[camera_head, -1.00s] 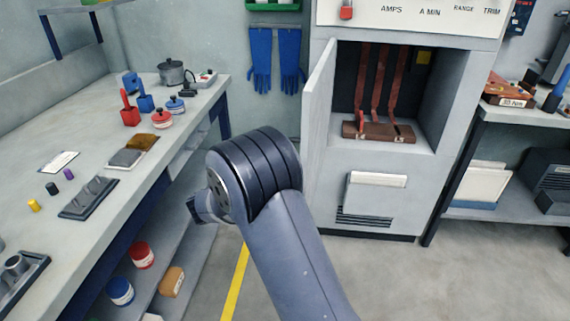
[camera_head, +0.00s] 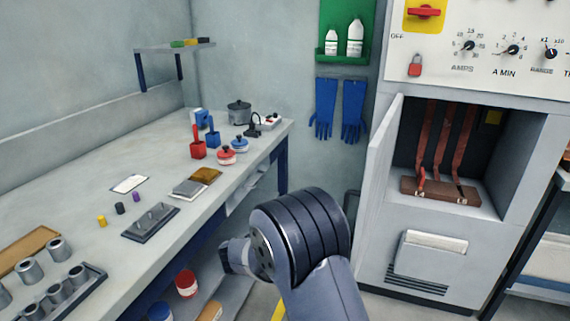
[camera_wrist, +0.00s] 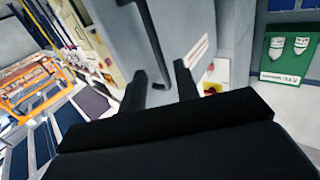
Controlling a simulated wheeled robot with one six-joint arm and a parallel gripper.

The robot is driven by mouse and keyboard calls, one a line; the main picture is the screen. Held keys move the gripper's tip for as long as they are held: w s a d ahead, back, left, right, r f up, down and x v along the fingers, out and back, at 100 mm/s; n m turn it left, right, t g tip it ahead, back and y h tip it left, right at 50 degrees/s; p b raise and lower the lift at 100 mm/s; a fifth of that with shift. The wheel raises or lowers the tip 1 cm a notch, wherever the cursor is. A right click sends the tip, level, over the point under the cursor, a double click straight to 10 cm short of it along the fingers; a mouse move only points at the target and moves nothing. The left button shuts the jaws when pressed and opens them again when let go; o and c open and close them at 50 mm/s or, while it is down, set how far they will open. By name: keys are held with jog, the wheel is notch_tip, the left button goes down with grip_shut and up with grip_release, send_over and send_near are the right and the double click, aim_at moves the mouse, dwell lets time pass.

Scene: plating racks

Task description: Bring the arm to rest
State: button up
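My gripper shows in the wrist view (camera_wrist: 160,85), with two dark fingers standing apart and nothing between them. Behind the fingers is a grey panel that I cannot identify for sure. In the head view my arm is bent, with its rounded dark joint at the lower middle, in front of the bench edge and the grey cabinet. The gripper's fingers are not visible in the head view.
A long workbench (camera_head: 75,215) on the left carries a red holder (camera_head: 198,149), a pot (camera_head: 239,112) and metal cylinders. The grey cabinet (camera_head: 405,245) at right has an open door (camera_head: 385,150). Blue gloves (camera_head: 326,108) hang on the wall.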

jog(key=x, duration=0.9)
jog(key=shift+d+f, duration=0.1)
jog(key=shift+d, duration=0.05)
jog(key=shift+s+d, duration=0.2)
